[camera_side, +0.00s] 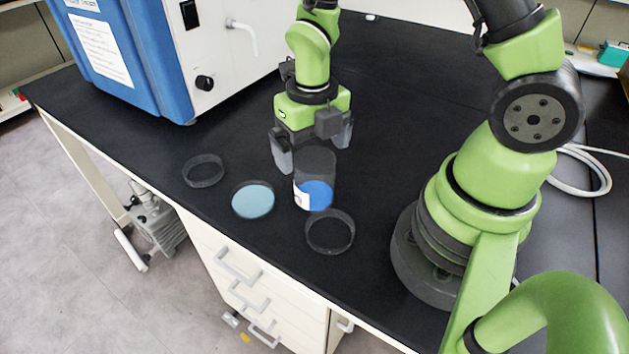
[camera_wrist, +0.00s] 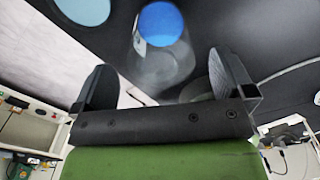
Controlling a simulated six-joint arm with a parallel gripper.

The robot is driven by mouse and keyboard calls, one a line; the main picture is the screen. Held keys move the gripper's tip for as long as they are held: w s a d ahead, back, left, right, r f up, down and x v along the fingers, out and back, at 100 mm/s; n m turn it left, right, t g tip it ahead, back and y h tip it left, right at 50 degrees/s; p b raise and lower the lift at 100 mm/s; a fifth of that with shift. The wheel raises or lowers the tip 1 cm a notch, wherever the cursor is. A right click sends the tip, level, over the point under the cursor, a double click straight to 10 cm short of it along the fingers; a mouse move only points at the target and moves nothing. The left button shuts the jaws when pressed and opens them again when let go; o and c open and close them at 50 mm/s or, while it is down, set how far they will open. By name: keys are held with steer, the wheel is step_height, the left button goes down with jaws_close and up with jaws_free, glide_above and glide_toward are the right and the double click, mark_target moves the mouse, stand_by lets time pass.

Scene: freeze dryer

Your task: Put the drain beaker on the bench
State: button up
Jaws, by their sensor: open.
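The drain beaker (camera_side: 314,168) is a clear cylinder with blue content at its bottom and a white label. It appears to stand upright on the black bench (camera_side: 395,90), near the front edge. My gripper (camera_side: 313,148) is open just behind and above it, with its fingers pointing down. In the wrist view, the beaker (camera_wrist: 162,52) shows beyond the gap between my open fingers (camera_wrist: 167,80), and nothing is clamped. Whether a finger touches the beaker cannot be told.
An empty clear dish (camera_side: 203,171), a dish of pale blue material (camera_side: 253,199) and another empty dish (camera_side: 330,232) lie near the beaker. The blue and white freeze dryer (camera_side: 150,60) with its drain spout (camera_side: 245,38) stands at the back left. Bench behind my gripper is clear.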

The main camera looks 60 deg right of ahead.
mark_target(314, 167)
steer(key=f, duration=0.4)
steer(key=shift+s+a+f, duration=0.1)
steer(key=shift+s+f, duration=0.1)
steer(key=shift+s, duration=0.05)
steer(key=c, duration=1.1)
steer(key=shift+r, duration=0.2)
